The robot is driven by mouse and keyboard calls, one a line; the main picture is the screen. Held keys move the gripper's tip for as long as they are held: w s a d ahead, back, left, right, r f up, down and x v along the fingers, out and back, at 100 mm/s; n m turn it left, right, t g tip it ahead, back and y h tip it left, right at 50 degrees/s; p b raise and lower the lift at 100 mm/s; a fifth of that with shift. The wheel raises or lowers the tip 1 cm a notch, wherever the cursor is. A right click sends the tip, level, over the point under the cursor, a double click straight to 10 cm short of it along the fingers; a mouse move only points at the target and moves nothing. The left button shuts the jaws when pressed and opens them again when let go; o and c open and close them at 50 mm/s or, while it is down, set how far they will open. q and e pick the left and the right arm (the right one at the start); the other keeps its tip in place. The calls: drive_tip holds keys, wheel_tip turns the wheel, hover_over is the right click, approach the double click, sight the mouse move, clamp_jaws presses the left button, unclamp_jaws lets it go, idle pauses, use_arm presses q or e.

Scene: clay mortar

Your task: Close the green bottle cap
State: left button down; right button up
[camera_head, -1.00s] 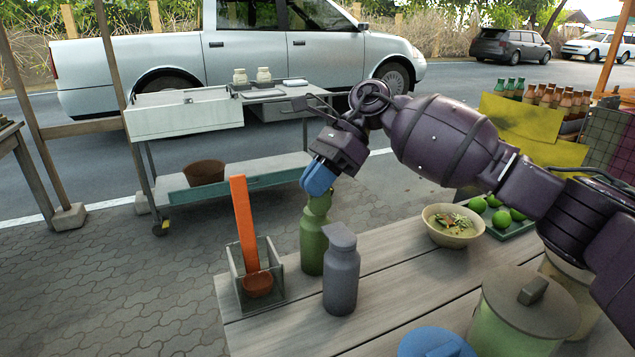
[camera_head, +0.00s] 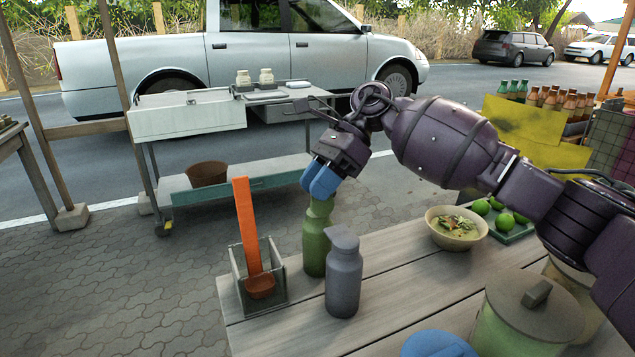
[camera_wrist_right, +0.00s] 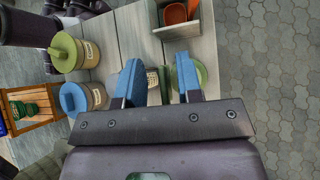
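The green bottle (camera_head: 315,243) stands upright near the table's left edge, behind the grey bottle (camera_head: 343,278). Its green cap (camera_head: 321,206) is at the top, just below my right gripper's blue fingertips (camera_head: 320,182), which partly cover it. I cannot tell whether the cap is open or shut. In the right wrist view my right gripper (camera_wrist_right: 158,80) has its two blue fingers apart with nothing clearly held. There the green bottle (camera_wrist_right: 202,74) shows partly behind the right-hand finger. My left gripper is not in view.
A metal holder (camera_head: 272,290) with an orange ladle (camera_head: 246,225) stands left of the bottles. A soup bowl (camera_head: 456,228), a tray of limes and a lidded green pot (camera_head: 525,318) are to the right. The table middle is bare.

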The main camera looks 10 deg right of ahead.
drive_tip(key=v, duration=1)
drive_tip(key=shift+d+r, duration=0.2)
drive_tip(key=shift+r, duration=0.1)
drive_tip(key=shift+w, duration=0.15)
